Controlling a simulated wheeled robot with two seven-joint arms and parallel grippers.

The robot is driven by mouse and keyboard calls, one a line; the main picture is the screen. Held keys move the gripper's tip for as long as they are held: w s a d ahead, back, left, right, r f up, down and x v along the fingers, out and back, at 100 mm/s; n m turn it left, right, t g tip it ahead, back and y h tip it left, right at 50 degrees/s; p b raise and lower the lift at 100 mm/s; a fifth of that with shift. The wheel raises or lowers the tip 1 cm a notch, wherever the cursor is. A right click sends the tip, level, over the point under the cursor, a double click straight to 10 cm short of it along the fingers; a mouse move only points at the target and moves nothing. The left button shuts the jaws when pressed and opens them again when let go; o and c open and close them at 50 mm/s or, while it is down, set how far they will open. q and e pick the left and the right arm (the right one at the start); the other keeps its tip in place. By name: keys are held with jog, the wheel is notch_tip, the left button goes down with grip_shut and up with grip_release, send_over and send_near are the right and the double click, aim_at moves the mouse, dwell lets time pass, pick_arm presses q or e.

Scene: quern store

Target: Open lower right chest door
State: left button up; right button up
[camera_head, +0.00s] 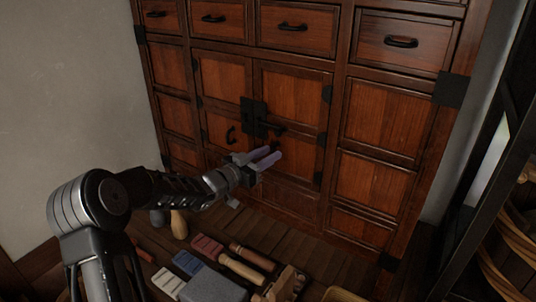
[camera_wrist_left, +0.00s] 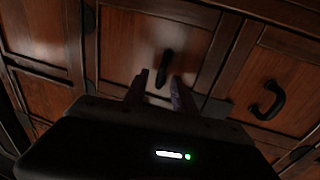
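The chest's right door (camera_head: 300,151) is shut, in the middle of the wooden chest, with dark hinges on its right edge. Its dark handle (camera_head: 272,130) is near its left edge, beside the black lock plate. My left gripper (camera_head: 267,158) is in front of this door's lower part, just below the handle in the picture. Its two fingers are apart with nothing visible between them. In the left wrist view a dark handle (camera_wrist_left: 165,68) lies just beyond the gap between the fingertips (camera_wrist_left: 160,88); contact cannot be told. My right gripper is out of view.
The left door (camera_head: 219,131) is shut and has its own handle. Drawers with black handles (camera_head: 292,27) run above. Brushes, blocks and a grey box (camera_head: 213,286) lie low in front. A dark rack with a basket (camera_head: 508,262) stands at right.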

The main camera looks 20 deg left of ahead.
pick_arm(q)
grip_shut()
dwell(0.4)
jog(key=shift+d, duration=0.1)
dwell(1.0)
